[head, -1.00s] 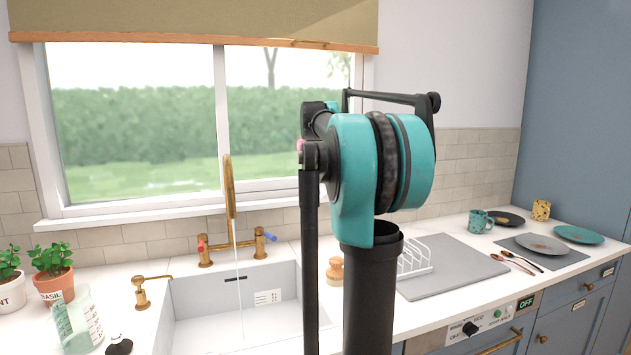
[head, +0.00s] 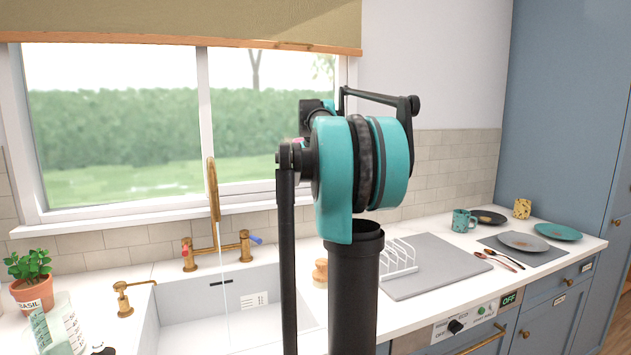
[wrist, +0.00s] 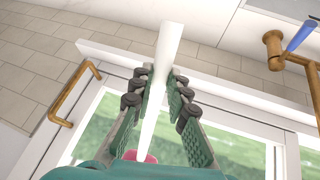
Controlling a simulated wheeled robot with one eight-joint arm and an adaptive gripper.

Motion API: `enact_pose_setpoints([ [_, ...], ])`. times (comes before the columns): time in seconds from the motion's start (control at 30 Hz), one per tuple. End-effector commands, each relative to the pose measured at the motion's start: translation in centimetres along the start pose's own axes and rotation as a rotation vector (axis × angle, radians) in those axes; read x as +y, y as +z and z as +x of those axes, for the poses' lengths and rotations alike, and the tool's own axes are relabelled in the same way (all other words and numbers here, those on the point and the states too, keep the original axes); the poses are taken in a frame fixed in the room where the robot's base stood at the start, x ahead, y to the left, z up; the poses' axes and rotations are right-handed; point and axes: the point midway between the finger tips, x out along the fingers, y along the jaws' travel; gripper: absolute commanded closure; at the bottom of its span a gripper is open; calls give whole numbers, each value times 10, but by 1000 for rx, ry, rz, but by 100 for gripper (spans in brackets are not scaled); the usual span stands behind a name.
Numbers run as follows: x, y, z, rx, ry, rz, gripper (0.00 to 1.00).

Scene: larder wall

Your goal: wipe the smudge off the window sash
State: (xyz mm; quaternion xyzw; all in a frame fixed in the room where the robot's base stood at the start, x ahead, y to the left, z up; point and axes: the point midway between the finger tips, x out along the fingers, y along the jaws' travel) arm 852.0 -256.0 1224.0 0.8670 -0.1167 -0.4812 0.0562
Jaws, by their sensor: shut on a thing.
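My gripper (wrist: 157,90) is shut on a long, thin white thing (wrist: 168,45) in the wrist view. A bit of pink (wrist: 140,156) shows between the fingers near the palm. The window (head: 125,130), with its white frame and middle upright (head: 206,120), fills the left of the head view. In the wrist view the white sill and frame (wrist: 215,88) lie behind the fingers, apparently upside down. I cannot tell whether the white thing touches it. My arm hides the gripper in the head view. No smudge can be made out.
A brass tap (head: 214,200) runs water into the white sink (head: 190,300); its blue handle (wrist: 301,36) shows close by. A bent brass bar (wrist: 62,118) stands at the left of the wrist view. A rack (head: 398,257), crockery and a basil pot (head: 32,292) stand on the counter.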

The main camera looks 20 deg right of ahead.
Motion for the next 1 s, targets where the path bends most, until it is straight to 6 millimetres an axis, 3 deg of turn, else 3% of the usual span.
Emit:
enact_pose_setpoints([
  [0.23, -3, -3, -6, 0, -1, 0, 100],
  [1.0, -48, -2, -17, 0, -2, -2, 100],
])
